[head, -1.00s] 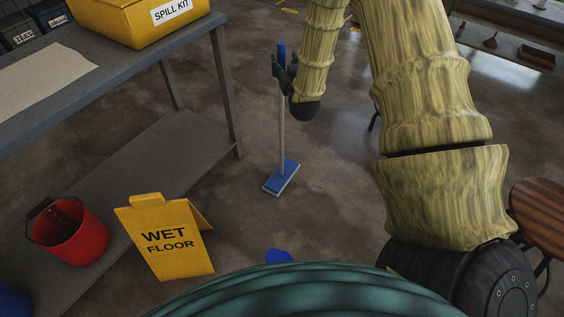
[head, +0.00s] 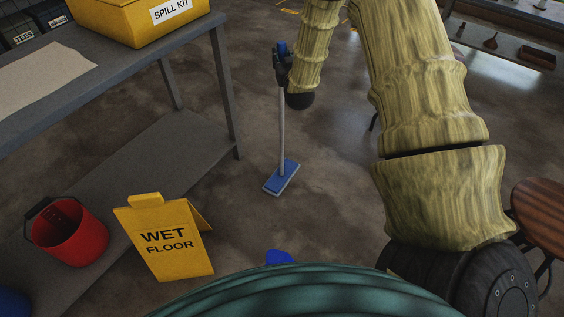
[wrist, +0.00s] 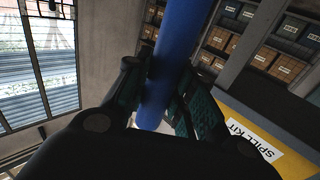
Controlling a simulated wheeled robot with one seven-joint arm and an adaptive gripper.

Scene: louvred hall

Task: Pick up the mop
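The contact low on the handle is partly hidden by the gripper's own body.
A grey bench (head: 130,52) with a yellow spill kit (head: 135,20) stands at left. A yellow wet floor sign (head: 165,237) and a red bucket (head: 68,232) are nearer. A round wooden stool (head: 540,213) is at right. Floor around the mop is clear.

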